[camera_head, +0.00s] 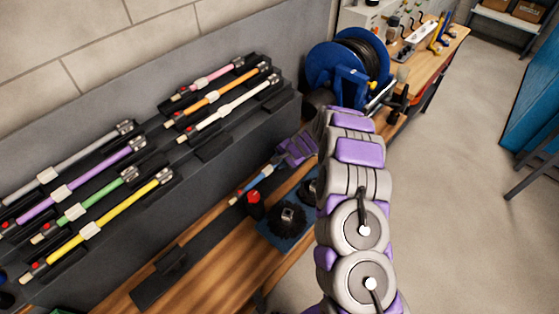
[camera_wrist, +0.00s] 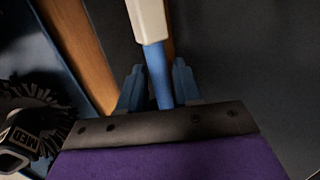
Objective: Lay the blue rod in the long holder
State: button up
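The blue rod (camera_head: 255,181) slants down and left from my gripper (camera_head: 290,157) over the wooden bench, with a pale collar partway along it. In the wrist view the blue rod (camera_wrist: 160,80) runs between my two fingers (camera_wrist: 158,88), which sit close against both its sides; the pale collar (camera_wrist: 148,20) is just beyond them. My gripper looks shut on the rod, though the contact faces are hidden. A long dark strip with raised blocks, seemingly the long holder (camera_head: 150,292), lies along the bench to the left and looks empty.
A dark stepped rack (camera_head: 215,148) along the wall holds several coloured rods. A red-capped container (camera_head: 254,204) and a black round brush (camera_head: 288,217) on a blue mat stand close below the rod. A blue reel (camera_head: 340,75) stands behind my gripper.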

jog(key=shift+o, duration=1.4)
jog(key=p+v, duration=0.1)
jog(key=v, duration=1.6)
jog(key=shift+p, duration=0.3)
jog(key=shift+s+d+r, duration=0.1)
jog(key=shift+s, duration=0.1)
jog(key=s+r+n+g+b, duration=0.1)
jog(key=s+r+n, duration=0.1)
jog(key=s+r, duration=0.55)
jog(key=s+r+n+g+b, duration=0.2)
jog(key=s+r+n, duration=0.15)
jog(key=s, duration=0.65)
jog(key=s+d+h, duration=0.1)
jog(key=s+d, duration=0.2)
jog(key=s, duration=0.6)
jog(key=s+d+r+n+g+h+b, duration=0.1)
jog(key=s+d, duration=0.3)
jog(key=s, duration=0.5)
jog(key=s+d+r+n+h+b, duration=0.1)
jog(key=s+d+h, duration=0.2)
jog(key=s, duration=0.7)
jog(key=shift+d+g, duration=0.4)
jog(key=shift+d, duration=0.3)
